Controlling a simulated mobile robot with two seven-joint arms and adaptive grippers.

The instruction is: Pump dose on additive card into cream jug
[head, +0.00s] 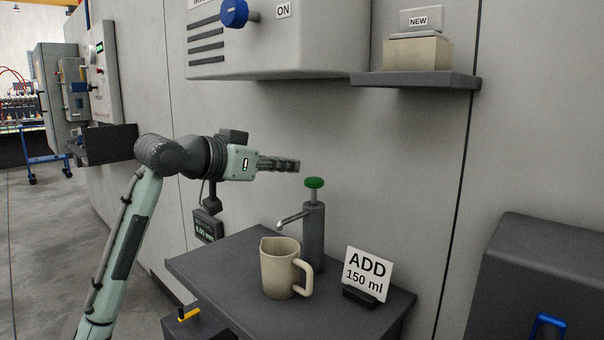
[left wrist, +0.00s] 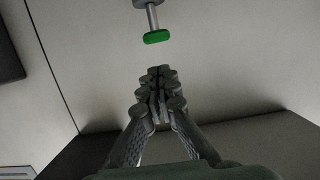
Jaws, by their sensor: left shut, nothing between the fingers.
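The cream jug (head: 279,270) stands upright on a dark shelf top, its handle to the right. Just behind it stands a dark grey pump bottle (head: 314,240) with a green button (head: 314,183) on a raised stem. Its spout (head: 292,221) points left, over the jug's mouth. The additive card (head: 367,273) reads "ADD 150 ml" and stands to the right of the jug. My left gripper (head: 297,165) is shut and empty, pointing right, a little above and left of the green button. In the left wrist view the shut fingers (left wrist: 160,75) are apart from the green button (left wrist: 157,37). My right gripper is out of view.
The dark shelf top (head: 215,262) has free room left of the jug. A grey machine with a blue knob (head: 234,13) marked "ON" hangs above. A wall shelf (head: 420,79) at upper right holds a box (head: 418,54) and "NEW" sign. A small gauge (head: 208,226) hangs below my left wrist.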

